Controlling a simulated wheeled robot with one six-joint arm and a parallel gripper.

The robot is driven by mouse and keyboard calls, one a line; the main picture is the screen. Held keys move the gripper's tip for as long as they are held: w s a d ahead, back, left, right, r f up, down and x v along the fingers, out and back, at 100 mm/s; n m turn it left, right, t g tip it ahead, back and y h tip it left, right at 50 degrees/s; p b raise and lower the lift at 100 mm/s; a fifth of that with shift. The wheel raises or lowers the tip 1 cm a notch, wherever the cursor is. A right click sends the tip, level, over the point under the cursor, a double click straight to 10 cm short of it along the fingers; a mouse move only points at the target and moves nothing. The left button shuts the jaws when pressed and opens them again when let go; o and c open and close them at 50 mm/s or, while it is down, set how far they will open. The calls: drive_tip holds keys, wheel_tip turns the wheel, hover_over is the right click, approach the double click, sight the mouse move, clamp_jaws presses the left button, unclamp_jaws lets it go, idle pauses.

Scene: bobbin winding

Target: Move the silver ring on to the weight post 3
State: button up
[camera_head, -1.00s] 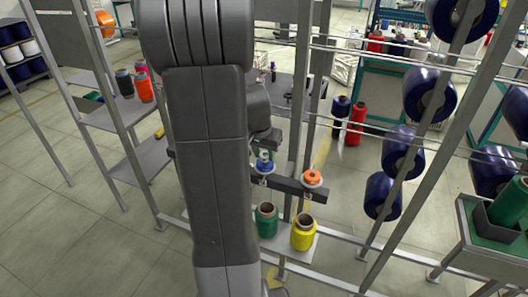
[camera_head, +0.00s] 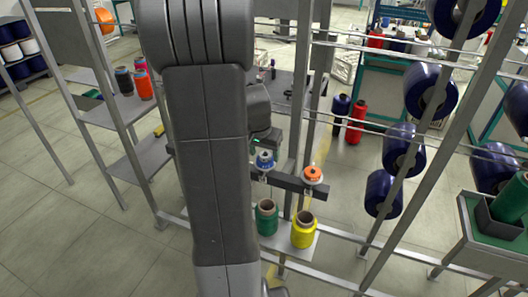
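A dark bar carries a blue piece (camera_head: 264,158) with a pale rim and an orange piece (camera_head: 312,173) on a pale silvery disc. I cannot tell whether either pale part is the silver ring. The number 3 of a weight post is not readable. My gripper (camera_head: 268,139) is just above and behind the blue piece, mostly hidden by my own dark arm. Its fingers are too small and covered to show whether they are open or hold anything. The blue piece is in clear view below it.
A green spool (camera_head: 266,218) and a yellow spool (camera_head: 303,230) stand on a small shelf below the bar (camera_head: 290,184). Upright frame posts rise close on the right, with large dark blue spools (camera_head: 431,92) beyond. A grey shelf rack (camera_head: 112,112) is at left.

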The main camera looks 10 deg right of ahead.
drive_tip(key=shift+r, duration=0.1)
drive_tip(key=v, duration=1.3)
drive_tip(key=shift+r+b, duration=0.3)
drive_tip(key=shift+b, duration=0.05)
drive_tip(key=shift+o, duration=0.2)
drive_tip(key=shift+s, duration=0.15)
